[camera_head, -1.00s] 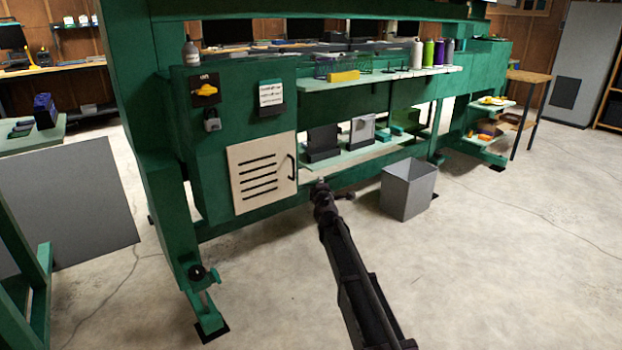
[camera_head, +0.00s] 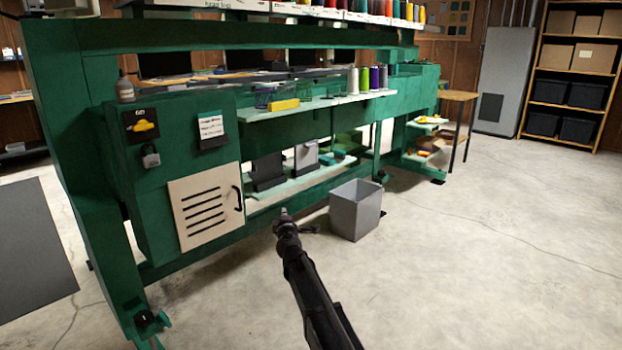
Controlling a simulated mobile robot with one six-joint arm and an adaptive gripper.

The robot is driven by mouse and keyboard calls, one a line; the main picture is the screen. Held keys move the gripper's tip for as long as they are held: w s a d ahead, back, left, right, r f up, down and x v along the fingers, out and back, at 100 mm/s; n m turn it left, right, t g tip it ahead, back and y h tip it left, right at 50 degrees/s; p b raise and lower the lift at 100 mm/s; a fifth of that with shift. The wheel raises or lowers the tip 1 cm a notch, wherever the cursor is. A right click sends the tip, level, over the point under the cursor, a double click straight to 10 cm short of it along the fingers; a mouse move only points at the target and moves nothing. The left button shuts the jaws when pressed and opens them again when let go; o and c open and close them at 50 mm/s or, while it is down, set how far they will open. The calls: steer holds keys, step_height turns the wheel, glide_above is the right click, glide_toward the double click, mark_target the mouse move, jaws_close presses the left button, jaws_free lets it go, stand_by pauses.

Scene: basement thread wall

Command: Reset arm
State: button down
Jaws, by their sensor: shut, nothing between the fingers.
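My arm (camera_head: 318,303) reaches up from the bottom edge, right of the middle, in the head view. My gripper (camera_head: 284,213) is at its far end, small and dark, and it is shut with nothing in it. It is in front of the green machine frame (camera_head: 150,222), in the picture just right of the white slotted door (camera_head: 205,206) and left of the grey bin (camera_head: 357,209). It looks apart from both. The fingers are too small to make out in detail.
A green shelf (camera_head: 300,108) with thread cones (camera_head: 364,80) runs above the gripper. A lower shelf (camera_head: 290,187) holds dark and white boxes. A wooden table (camera_head: 458,97) and a shelving unit (camera_head: 571,80) stand at the back right. The concrete floor (camera_head: 480,260) at right is clear.

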steer(key=s+d+f+m+g+h+p, duration=0.1)
steer(key=s+d+m+h, duration=0.25)
steer(key=d, duration=0.35)
steer(key=s+d+f+m+g+h+p, duration=0.15)
steer(key=d+m, duration=0.25)
steer(key=d, duration=0.4)
steer(key=s+d+m+g+h, duration=0.2)
steer(key=s+d+m+h, duration=0.15)
steer(key=d, duration=0.35)
steer(key=s+d+f+m+g+p, duration=0.2)
steer(key=s+d+f+m+g, duration=0.35)
steer(key=s+d, duration=0.45)
steer(key=s+f+m+g+y+p, duration=0.15)
steer(key=s+g, duration=0.25)
steer(key=s, duration=0.6)
steer(key=s+f+m+g+y+p, duration=0.1)
steer(key=s+f+m+g+y, duration=0.2)
steer(key=s, duration=0.7)
step_height(320, 180, up, 39)
steer(key=n+p, duration=0.1)
steer(key=p, duration=3.7)
steer(key=shift+s+a+g, duration=0.3)
steer(key=shift+s+g, duration=0.05)
steer(key=shift+g, duration=0.05)
